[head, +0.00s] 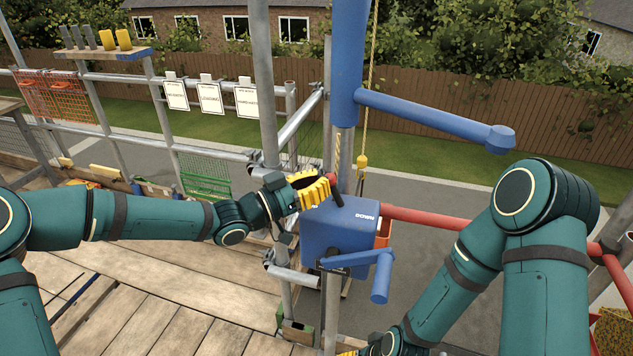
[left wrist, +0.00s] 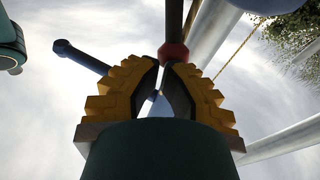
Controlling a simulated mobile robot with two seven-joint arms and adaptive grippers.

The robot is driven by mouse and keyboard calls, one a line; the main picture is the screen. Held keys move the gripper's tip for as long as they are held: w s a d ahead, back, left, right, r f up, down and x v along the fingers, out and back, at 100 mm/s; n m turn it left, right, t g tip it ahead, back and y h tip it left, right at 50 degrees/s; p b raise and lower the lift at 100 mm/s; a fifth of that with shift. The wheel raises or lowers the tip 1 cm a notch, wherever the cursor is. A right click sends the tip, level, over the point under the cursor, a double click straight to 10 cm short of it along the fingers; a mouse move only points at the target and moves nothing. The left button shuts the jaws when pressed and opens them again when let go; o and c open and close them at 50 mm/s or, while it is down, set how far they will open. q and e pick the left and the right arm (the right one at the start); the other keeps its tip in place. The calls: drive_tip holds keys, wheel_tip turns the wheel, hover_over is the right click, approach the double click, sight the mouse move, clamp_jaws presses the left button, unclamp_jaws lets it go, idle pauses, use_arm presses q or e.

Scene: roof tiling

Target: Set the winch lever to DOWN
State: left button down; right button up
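The winch (head: 335,235) is a blue box on the scaffold in the middle of the head view. The word DOWN shows on its top right edge. A dark lever (head: 337,198) rises from its top. My left gripper (head: 326,184) comes in from the left, close to the lever. In the left wrist view, a dark rod with a red end (left wrist: 173,52) lies just at the fingertips of my left gripper (left wrist: 162,66). A gap shows between these fingers; I cannot tell if they touch the rod. My right gripper (head: 347,353) barely shows at the bottom edge, mostly hidden.
A blue crank (head: 380,275) sticks out at the winch's front. A blue post with a side arm (head: 430,115) stands above it, with a yellow hook (head: 362,161) on a rope. A red rail (head: 425,217) runs right. Wooden decking (head: 170,285) lies at left.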

use_arm(q)
drive_tip(key=shift+s+d+r+m+g+y+p, duration=0.25)
drive_tip(key=shift+d+r+m+g+y+p, duration=0.15)
drive_tip(key=shift+d+r+m+p, duration=0.25)
drive_tip(key=shift+s+d+r+m+y+p, duration=0.1)
drive_tip(key=shift+s+d+m+y+p, duration=0.1)
drive_tip(key=shift+d+m+y+p, duration=0.35)
drive_tip(key=shift+s+d+m+g+y, duration=0.2)
drive_tip(key=shift+d+m+g+y, duration=0.1)
drive_tip(key=shift+d+m+y, duration=0.4)
drive_tip(key=shift+d+y, duration=0.15)
drive_tip(key=shift+y, duration=0.1)
